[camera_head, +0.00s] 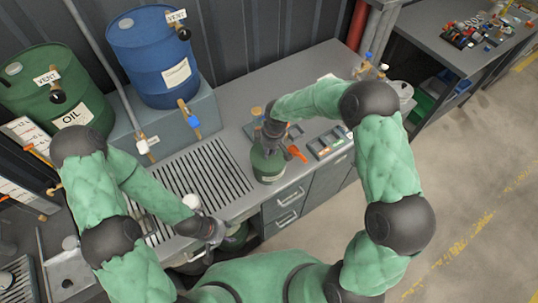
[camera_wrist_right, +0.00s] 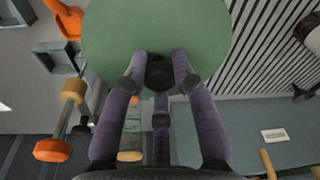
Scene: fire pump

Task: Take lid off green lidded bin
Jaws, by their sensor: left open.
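The green lidded bin (camera_head: 267,168) stands upright on the grey counter, right of the slotted drain grate. My right gripper (camera_head: 271,130) is above it, pointing down. In the right wrist view, the round green lid (camera_wrist_right: 115,35) fills the top middle, with a black knob (camera_wrist_right: 160,72) at its centre. The fingers of my right gripper (camera_wrist_right: 160,76) surround the knob and appear to be shut on it. I cannot tell whether the lid is seated or slightly raised. My left gripper (camera_head: 212,232) is open and empty near the counter's front edge.
An orange-handled item (camera_head: 297,153) and a grey compartment tray (camera_head: 330,142) are close right of the bin. A blue drum (camera_head: 155,60) and a green oil drum (camera_head: 55,95) stand behind. The slotted grate (camera_head: 200,180) is clear. Another green container (camera_head: 236,238) is below the counter edge.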

